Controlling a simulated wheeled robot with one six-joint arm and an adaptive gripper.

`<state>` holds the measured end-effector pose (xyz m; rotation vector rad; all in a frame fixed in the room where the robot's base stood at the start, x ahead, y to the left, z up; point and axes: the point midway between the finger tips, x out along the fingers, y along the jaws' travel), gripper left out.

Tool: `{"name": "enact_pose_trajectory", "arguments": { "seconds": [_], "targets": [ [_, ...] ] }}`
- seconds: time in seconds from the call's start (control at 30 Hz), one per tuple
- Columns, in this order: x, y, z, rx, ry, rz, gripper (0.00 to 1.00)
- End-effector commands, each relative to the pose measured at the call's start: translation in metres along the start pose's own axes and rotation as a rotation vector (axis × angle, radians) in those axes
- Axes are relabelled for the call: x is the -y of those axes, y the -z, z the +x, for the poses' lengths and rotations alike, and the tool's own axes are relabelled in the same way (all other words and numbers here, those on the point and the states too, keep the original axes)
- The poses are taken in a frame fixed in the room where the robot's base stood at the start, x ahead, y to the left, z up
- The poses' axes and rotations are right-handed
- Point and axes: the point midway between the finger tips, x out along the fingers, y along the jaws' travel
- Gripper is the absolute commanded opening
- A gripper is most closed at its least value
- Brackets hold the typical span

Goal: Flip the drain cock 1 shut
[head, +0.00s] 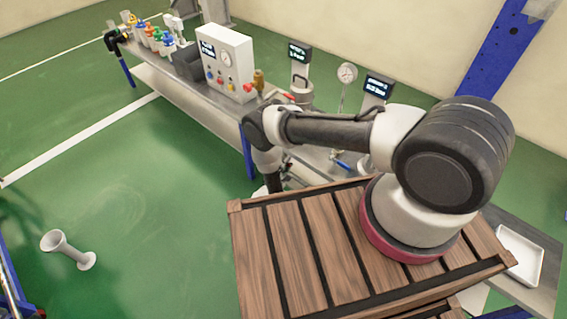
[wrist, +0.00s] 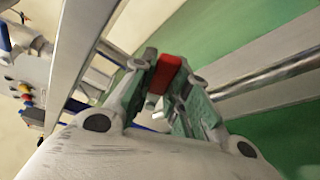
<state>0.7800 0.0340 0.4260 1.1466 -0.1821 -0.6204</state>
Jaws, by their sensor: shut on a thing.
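In the wrist view, my gripper (wrist: 166,82) is shut on a red handle (wrist: 166,72), which sits between its two fingertips. I cannot tell for certain from its shape whether this is drain cock 1, and the body it belongs to is hidden. In the head view, my wrist reaches down beside the bench's near side, and the fingertips and red handle are hidden. A blue lever (head: 343,164) shows on the low pipework right of my wrist. A small red lever (head: 289,97) shows higher up, near the metal pot.
Display posts (head: 299,58) and a round gauge (head: 347,73) rise behind.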

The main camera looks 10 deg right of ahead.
Motion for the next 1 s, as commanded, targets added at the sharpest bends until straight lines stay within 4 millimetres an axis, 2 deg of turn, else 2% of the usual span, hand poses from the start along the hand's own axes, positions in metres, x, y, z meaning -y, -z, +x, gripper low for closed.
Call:
{"name": "enact_pose_trajectory", "arguments": {
  "seconds": [0.4, 0.97, 1.0],
  "targets": [
    [0.0104, -0.0001, -0.0001, 0.001, -0.07, 0.171, 0.0],
    [0.011, 0.0004, 0.0001, 0.001, -0.08, 0.195, 0.0],
    [0.011, 0.0004, 0.0001, 0.001, -0.08, 0.195, 0.24]
  ]
}}
